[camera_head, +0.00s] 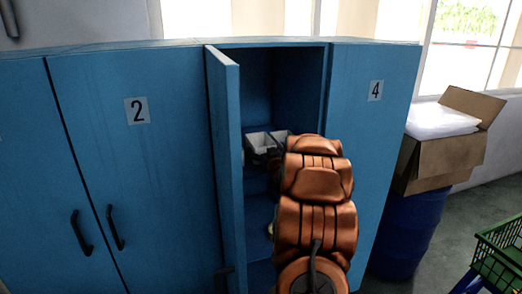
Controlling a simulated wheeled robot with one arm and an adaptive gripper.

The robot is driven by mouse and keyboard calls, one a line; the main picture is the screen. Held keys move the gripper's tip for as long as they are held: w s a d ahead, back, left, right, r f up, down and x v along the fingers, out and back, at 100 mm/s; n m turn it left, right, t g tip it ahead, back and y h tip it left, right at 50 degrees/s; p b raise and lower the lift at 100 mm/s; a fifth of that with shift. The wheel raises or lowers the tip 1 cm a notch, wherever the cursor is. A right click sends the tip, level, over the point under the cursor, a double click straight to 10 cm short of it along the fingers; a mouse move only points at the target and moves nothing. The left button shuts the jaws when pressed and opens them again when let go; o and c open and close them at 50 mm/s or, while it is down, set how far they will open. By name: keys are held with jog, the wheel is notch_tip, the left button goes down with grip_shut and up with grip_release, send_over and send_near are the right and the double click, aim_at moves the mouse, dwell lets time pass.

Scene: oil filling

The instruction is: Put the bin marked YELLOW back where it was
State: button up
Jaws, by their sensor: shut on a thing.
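A small dark bin with a pale inside (259,140) is inside the open blue locker, at about the height of a shelf. No marking on it can be read from here. My orange arm reaches into the locker from below. My gripper (278,153) is at the right side of the bin, mostly hidden behind the arm, and is shut on the bin. I cannot tell whether the bin's bottom touches the shelf.
The open locker door (226,165) stands close to the left of my arm. Closed doors marked 2 (137,110) and 4 (376,90) flank the opening. A cardboard box (440,160) sits on a blue barrel (405,232) at right, near a green basket (502,252).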

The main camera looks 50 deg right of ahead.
jog(key=shift+w+d+r, duration=0.15)
jog(key=shift+w+d, duration=0.15)
jog(key=shift+w, duration=0.3)
jog(key=shift+p+x, duration=0.4)
jog(key=shift+x, duration=0.45)
jog(key=shift+s+f, duration=0.1)
jog(key=shift+f, duration=0.75)
jog(key=shift+f, duration=0.2)
jog(key=o, duration=0.9)
jog(key=shift+s+r, duration=0.1)
jog(key=shift+r, duration=0.1)
jog(key=b+v, duration=0.2)
jog(key=v, duration=1)
jog(key=shift+a, duration=0.1)
